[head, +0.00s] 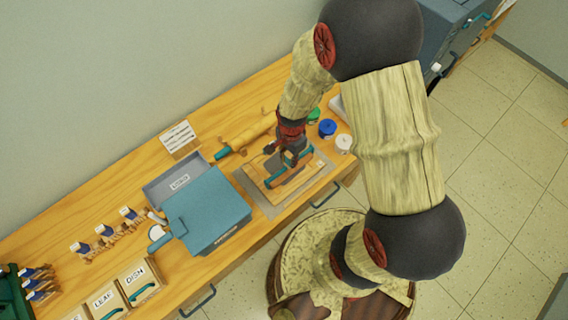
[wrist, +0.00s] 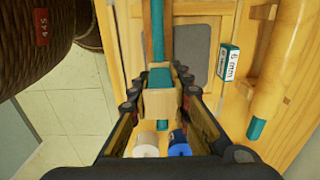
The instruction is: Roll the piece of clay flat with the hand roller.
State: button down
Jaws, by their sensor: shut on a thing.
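My gripper (head: 291,150) is shut on a wooden block with teal parts, seemingly the hand roller (head: 287,168). In the wrist view the block sits between the fingers (wrist: 158,98), and a teal bar (wrist: 157,30) runs out from it. The gripper is low over a wooden board (head: 307,163) on a grey mat (head: 269,207). A flat grey-brown patch with rounded corners, perhaps the clay (wrist: 193,52), shows on the board beside the teal bar. The gripper and roller hide part of the board. I cannot tell whether roller and patch touch.
A long rolling pin (head: 248,133) lies behind the board, near a "6 mm" block (wrist: 229,62). Blue (head: 327,128), green (head: 314,115) and white (head: 343,144) jars stand right of it. A teal box (head: 208,213) stands close on the left.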

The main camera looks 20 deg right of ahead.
jog(key=shift+s+d+f, duration=0.1)
jog(key=shift+s+f, duration=0.15)
jog(key=shift+s, duration=0.3)
notch_tip(320, 180, up, 3)
jog(key=shift+w+f+p, duration=0.1)
jog(key=shift+f+p, duration=0.1)
jog(key=shift+p, duration=0.8)
notch_tip(320, 180, up, 6)
jog(key=p, duration=0.4)
jog(key=shift+w+f, duration=0.1)
jog(key=shift+f, duration=0.05)
jog(key=shift+f, duration=0.1)
